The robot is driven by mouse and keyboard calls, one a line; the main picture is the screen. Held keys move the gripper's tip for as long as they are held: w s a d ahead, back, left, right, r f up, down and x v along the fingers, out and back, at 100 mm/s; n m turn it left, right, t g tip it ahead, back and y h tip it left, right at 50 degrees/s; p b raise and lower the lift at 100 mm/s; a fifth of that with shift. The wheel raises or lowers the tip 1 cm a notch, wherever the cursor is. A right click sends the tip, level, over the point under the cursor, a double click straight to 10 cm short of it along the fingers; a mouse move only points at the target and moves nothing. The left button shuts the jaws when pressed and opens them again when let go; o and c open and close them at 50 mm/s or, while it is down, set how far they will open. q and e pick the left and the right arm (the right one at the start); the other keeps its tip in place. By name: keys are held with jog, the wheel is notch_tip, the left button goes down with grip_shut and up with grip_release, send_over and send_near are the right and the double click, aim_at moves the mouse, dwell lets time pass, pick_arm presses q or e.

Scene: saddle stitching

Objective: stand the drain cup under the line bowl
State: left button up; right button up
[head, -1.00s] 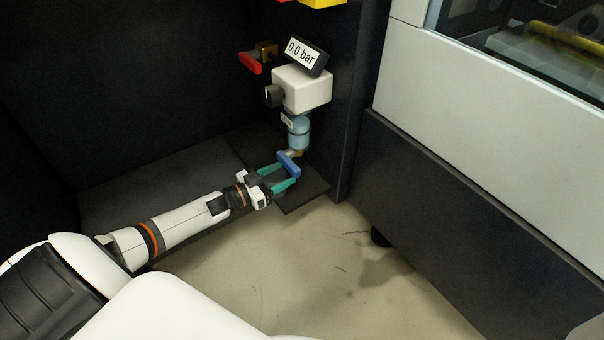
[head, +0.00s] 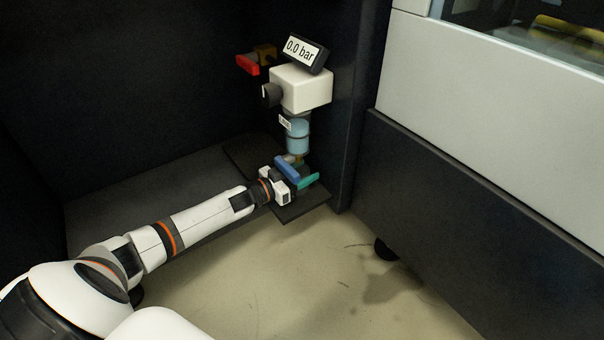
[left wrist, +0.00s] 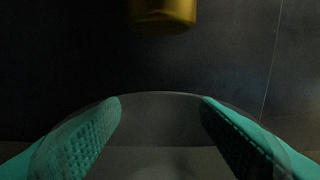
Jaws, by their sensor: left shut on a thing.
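The line bowl (head: 298,138) is pale blue and hangs upright under a white regulator block in the head view. A brass outlet (left wrist: 163,12) shows above and beyond the cup's rim. My right gripper is not in view.
The regulator block (head: 300,90) carries a gauge reading 0.0 bar (head: 304,50) and a black knob. A red lever (head: 247,64) is behind it. A dark mat (head: 300,208) lies below. A dark cabinet wall stands close on the right; the floor in front is clear.

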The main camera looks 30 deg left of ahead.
pick_arm(q)
jog(key=shift+f, duration=0.15)
jog(key=o, duration=1.1)
jog(key=shift+c, duration=0.2)
jog(key=shift+s+r, duration=0.1)
jog(key=shift+r, duration=0.1)
jog(key=p+v, duration=0.6)
jog(key=v, duration=0.5)
jog(key=shift+s+a+p, duration=0.2)
jog(key=shift+s+p, duration=0.15)
jog(key=shift+p, duration=0.05)
jog(key=shift+f, duration=0.1)
